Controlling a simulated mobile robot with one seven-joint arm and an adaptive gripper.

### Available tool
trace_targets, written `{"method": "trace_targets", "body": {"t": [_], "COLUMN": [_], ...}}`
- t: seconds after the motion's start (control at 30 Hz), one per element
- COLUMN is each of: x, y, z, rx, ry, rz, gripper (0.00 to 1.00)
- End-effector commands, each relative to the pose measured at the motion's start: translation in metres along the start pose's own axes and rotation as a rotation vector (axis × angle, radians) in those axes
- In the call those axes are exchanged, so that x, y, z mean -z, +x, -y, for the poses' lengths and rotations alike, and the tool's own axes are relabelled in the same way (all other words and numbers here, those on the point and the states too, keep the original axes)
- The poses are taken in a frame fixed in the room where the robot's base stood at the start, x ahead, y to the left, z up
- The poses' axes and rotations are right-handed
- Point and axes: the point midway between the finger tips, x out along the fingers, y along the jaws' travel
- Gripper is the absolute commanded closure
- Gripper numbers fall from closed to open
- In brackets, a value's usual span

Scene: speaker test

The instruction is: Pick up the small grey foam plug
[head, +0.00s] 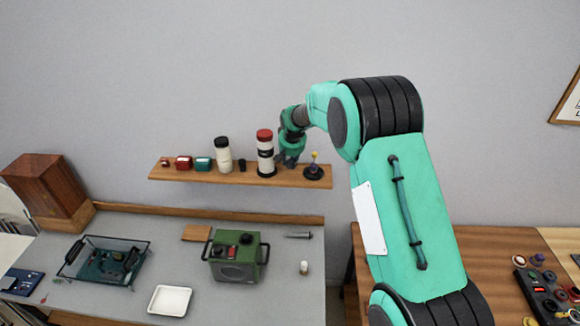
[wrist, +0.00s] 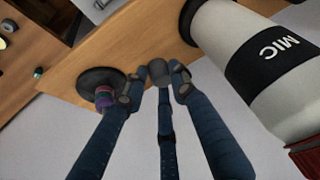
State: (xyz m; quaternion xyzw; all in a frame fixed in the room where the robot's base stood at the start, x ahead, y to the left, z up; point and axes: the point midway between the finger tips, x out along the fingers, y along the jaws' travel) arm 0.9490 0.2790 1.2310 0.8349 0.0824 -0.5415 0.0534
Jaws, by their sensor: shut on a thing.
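The small grey foam plug (wrist: 158,72) shows in the wrist view as a dark grey rounded piece between my fingertips. My gripper (wrist: 156,84) has its blue fingers closed around it, and the fingers hide part of it. It is close to the wooden shelf (wrist: 70,70); I cannot tell whether it touches the wood. In the head view my gripper (head: 290,161) is over the right part of the shelf (head: 220,177), between a red-lidded white canister and a black round stand. I cannot make out the plug there.
The red-lidded canister (head: 265,153), marked MIC in the wrist view (wrist: 262,75), stands close beside my gripper. The black stand (head: 313,173) is on the other side. A black-lidded canister (head: 223,156) and small items are further left. A green box (head: 236,256) sits on the bench below.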

Motion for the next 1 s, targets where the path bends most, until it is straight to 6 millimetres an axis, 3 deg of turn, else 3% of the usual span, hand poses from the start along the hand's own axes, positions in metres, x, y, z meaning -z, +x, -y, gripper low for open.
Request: {"method": "trace_targets", "body": {"t": [0.07, 1.0], "x": [0.006, -0.112], "y": [-0.012, -0.074], "z": [0.000, -0.012], "rx": [0.001, 0.000], "ry": [0.001, 0.000], "rz": [-0.004, -0.001], "gripper": [0.83, 0.83]}}
